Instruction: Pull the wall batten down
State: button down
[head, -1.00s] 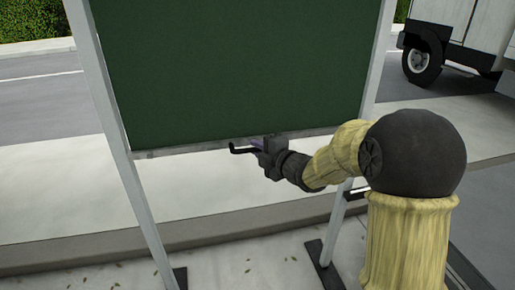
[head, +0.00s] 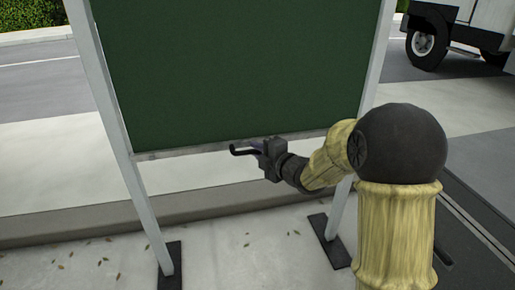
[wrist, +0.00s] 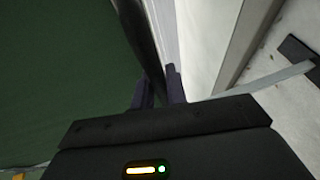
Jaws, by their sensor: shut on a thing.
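The wall batten (head: 195,148) is a thin grey bar along the lower edge of a dark green sheet (head: 230,70), between two pale posts. A black bent handle (head: 240,151) shows at the batten's middle. My gripper (head: 258,147) is at the handle, in front of the batten and below the green sheet. In the wrist view, my gripper (wrist: 160,88) is shut on the dark handle (wrist: 144,38), which runs between its two fingers. The fingers hide part of the handle.
The left post (head: 118,140) and right post (head: 372,70) stand on dark feet, the left foot (head: 171,270) and the right foot (head: 330,242). A kerb (head: 80,226) runs behind the frame. A truck (head: 470,30) stands at the back right.

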notch_tip(320, 180, down, 8)
jog(key=b, duration=0.5)
jog(key=shift+s+f, duration=0.1)
jog(key=shift+f, duration=0.1)
jog(key=c, duration=1.4)
grip_release()
jog(key=shift+r, duration=0.1)
jog(key=shift+r, duration=0.1)
jog(key=p+v, duration=0.6)
jog(key=v, duration=1.1)
jog(key=shift+d, duration=0.15)
